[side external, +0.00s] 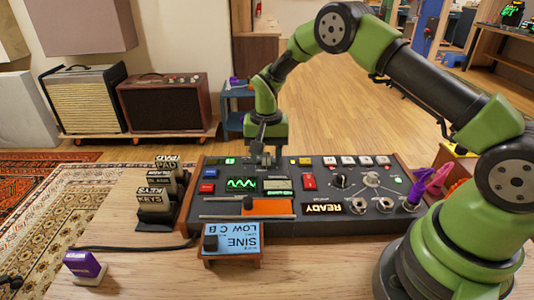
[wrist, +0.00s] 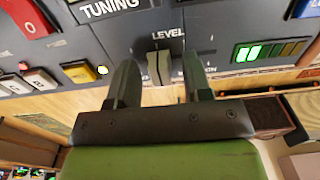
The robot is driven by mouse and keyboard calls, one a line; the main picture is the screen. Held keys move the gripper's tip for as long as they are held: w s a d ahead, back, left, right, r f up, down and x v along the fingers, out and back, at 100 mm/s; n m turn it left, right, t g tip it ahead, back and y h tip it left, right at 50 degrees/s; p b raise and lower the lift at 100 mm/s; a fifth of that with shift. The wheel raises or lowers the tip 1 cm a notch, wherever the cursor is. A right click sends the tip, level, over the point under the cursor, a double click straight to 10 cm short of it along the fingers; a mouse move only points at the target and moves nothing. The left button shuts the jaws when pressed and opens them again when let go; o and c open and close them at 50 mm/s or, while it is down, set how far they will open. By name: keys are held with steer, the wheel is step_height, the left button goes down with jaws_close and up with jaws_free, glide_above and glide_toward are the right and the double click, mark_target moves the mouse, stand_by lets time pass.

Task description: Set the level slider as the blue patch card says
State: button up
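The console (side external: 440,213) lies on the wooden table. The level slider's pale grey cap (wrist: 160,68) stands below the LEVEL label in the wrist view. My gripper (side external: 262,155) is lowered at the console's far edge; in the wrist view (wrist: 160,60) its fingers are apart, one on each side of the cap, with narrow gaps. In the side view the cap is hidden by the fingers. A level meter (wrist: 270,50) shows two bright green bars, the others dim. The blue patch card (side external: 232,240) stands at the console's front; its inverted text seems to read SINE, LOW C and an unclear last character.
Red (wrist: 25,18), yellow and blue buttons and a TUNING label lie near the slider. A rack of labelled blocks (side external: 158,195) stands left of the console. A purple-topped block (side external: 84,267) sits front left. Purple and pink plugs (side external: 428,182) stand at the right.

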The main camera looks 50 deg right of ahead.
steer(key=shift+r, duration=0.1)
step_height(320, 180, up, 10)
stand_by(0.5)
step_height(320, 180, up, 9)
steer(key=n+t, duration=0.1)
steer(key=t, duration=0.1)
glide_above(266, 155)
steer(key=s+a, duration=0.2)
steer(key=s, duration=0.2)
steer(key=s+a+r+n+t+y, duration=0.1)
steer(key=s+r+n+t, duration=0.1)
steer(key=s+r, duration=0.5)
steer(key=s+a+n+t+y, duration=0.1)
steer(key=s+a+n+t, duration=0.1)
steer(key=s, duration=1.2)
steer(key=shift+s+a+f+t, duration=0.2)
steer(key=shift+s+t, duration=0.1)
steer(key=shift+t, duration=0.3)
stand_by(0.6)
